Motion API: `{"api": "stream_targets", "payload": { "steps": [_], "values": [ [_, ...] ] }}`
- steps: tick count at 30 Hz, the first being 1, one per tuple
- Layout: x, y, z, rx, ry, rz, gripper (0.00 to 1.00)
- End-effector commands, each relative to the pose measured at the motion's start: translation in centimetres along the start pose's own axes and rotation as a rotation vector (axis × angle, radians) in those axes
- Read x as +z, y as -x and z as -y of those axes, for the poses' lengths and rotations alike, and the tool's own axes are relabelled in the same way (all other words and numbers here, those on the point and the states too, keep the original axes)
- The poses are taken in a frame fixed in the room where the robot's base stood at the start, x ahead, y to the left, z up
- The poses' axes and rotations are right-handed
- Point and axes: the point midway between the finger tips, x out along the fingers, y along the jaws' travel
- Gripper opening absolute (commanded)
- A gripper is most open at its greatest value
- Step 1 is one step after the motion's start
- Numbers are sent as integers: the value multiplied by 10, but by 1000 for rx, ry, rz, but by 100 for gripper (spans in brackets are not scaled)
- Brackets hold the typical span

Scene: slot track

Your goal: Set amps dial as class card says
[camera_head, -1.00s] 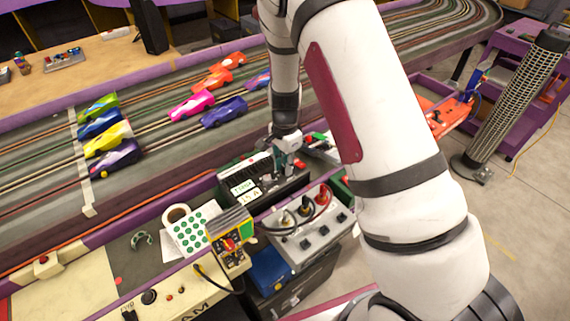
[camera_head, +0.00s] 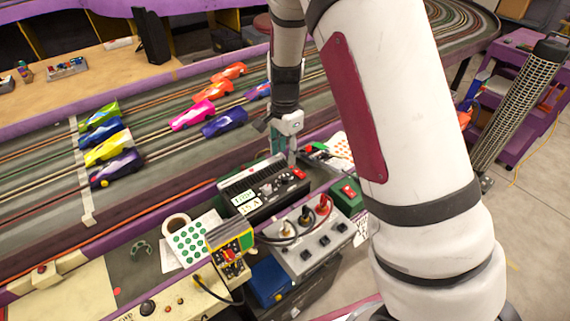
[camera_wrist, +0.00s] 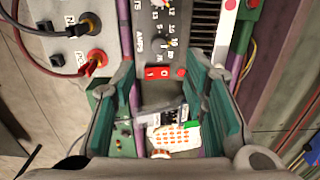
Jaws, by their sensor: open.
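The black power supply (camera_head: 285,198) stands at the track's near edge, with a ribbed top and knobs on its right part. A white class card (camera_head: 247,204) on its front has two lines; the lower seems to read 15 A. In the wrist view the amps dial (camera_wrist: 159,43) is a dark knob with a pale pointer, beside AMPS lettering and a ring of numbers; its exact setting is too small to tell. A red rocker switch (camera_wrist: 160,72) sits below it. My gripper (camera_wrist: 172,85) is open and empty over the supply's switch end, apart from the dial.
A grey box (camera_head: 315,243) with red and black cable plugs stands just in front. A green box with a red button (camera_head: 347,192) is to the right. Slot cars stand on the track behind.

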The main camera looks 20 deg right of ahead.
Motion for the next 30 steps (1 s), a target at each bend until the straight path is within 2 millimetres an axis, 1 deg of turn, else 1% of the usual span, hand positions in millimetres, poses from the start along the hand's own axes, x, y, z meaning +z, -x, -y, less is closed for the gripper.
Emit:
{"api": "stream_targets", "payload": {
  "steps": [1, 3, 7, 23, 26, 29, 30],
  "values": [
    [0, 8, 1, -3, 0, 0, 41],
    [0, 17, 1, -2, 0, 0, 41],
    [0, 26, 0, -1, 0, -1, 41],
    [0, 29, 0, -1, 1, 1, 41],
    [2, 40, -5, -11, 23, 8, 41],
    [8, 65, -16, -37, 82, 22, 41],
    [11, 79, -23, -51, 117, 27, 41]
  ]
}}
